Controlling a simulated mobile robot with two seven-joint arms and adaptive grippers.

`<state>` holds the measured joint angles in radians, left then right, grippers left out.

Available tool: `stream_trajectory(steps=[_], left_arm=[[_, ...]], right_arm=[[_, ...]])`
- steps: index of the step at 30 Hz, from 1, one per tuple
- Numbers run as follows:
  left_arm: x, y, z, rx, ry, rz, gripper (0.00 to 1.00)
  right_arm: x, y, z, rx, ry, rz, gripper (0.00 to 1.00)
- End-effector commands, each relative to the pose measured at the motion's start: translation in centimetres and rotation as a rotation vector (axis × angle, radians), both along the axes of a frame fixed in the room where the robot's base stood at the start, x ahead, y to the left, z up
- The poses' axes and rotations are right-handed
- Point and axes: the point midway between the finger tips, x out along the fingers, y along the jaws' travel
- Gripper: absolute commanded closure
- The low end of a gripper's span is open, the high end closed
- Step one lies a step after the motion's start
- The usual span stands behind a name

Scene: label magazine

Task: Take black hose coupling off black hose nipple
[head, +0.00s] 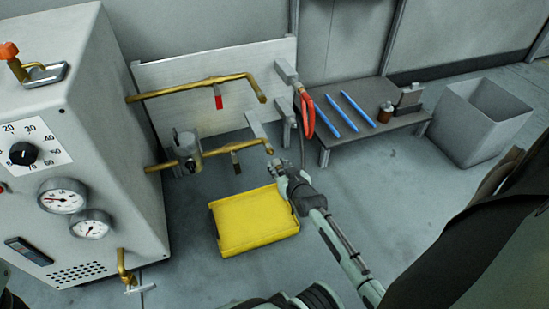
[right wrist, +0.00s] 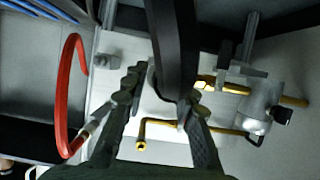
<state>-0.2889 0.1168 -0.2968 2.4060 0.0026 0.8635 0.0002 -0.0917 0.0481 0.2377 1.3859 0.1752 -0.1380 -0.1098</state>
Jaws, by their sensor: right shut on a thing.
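The lower brass pipe (head: 250,142), with a black tag (head: 236,168), ends beside my right gripper (head: 275,170). Its black-marked nipple end shows as brass (right wrist: 204,84) just right of the fingers in the right wrist view. My right gripper (right wrist: 160,112) is shut on the black hose coupling, which is mostly hidden between the fingers. The thick black hose (right wrist: 172,40) runs up from there. I cannot tell whether the coupling still sits on the nipple. My left gripper is not in view.
The upper brass pipe (head: 200,87) has a red tag (head: 218,101). A valve (head: 187,147) sits on the lower pipe. A red hose (head: 307,112) hangs near the bench (head: 350,138). A yellow case (head: 255,222) lies below. A grey bin (head: 480,120) stands right.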

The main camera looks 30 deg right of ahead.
Motion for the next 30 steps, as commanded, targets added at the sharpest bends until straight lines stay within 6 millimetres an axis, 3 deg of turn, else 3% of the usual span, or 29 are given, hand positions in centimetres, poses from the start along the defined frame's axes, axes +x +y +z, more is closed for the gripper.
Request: stream_trajectory(steps=[13, 30], left_arm=[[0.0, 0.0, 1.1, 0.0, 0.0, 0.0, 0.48], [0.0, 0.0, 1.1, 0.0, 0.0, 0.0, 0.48]], right_arm=[[-1.6, 0.4, 0.1, 0.0, -0.001, 0.0, 1.0], [-1.7, 0.4, 0.1, 0.0, -0.001, 0.0, 1.0]])
